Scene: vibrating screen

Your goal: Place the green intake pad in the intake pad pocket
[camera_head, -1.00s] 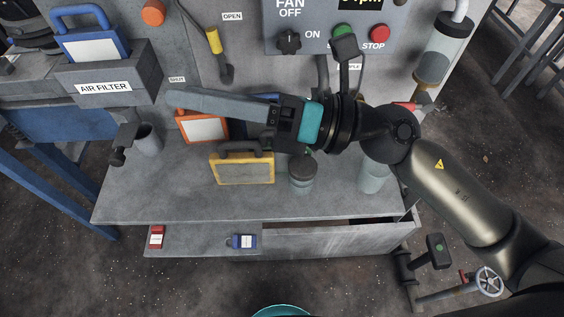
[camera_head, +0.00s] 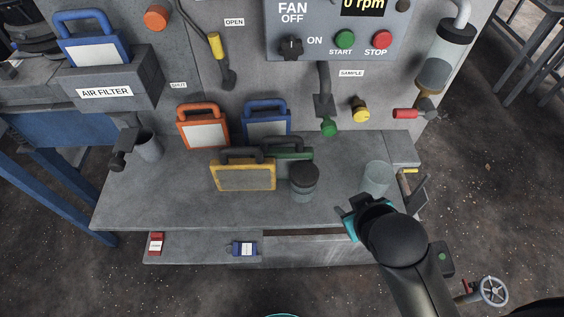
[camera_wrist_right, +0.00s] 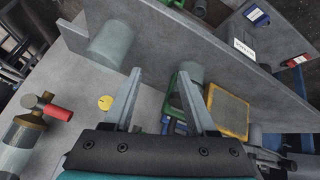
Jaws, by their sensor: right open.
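The green intake pad (camera_head: 296,153) stands on the grey bench behind the yellow-framed pad and a dark-lidded jar, which partly hide it. A bit of its green frame also shows in the right wrist view (camera_wrist_right: 173,82). My right gripper (camera_head: 352,218) is over the front right of the bench, to the right of the green pad and apart from it. In the right wrist view its two fingers (camera_wrist_right: 158,78) are spread with nothing between them. I cannot tell which opening is the intake pad pocket.
Yellow (camera_head: 243,177), orange (camera_head: 203,128) and blue (camera_head: 266,120) framed pads crowd the green one. The air filter holder (camera_head: 105,91) has a blue pad. The front left of the bench is clear.

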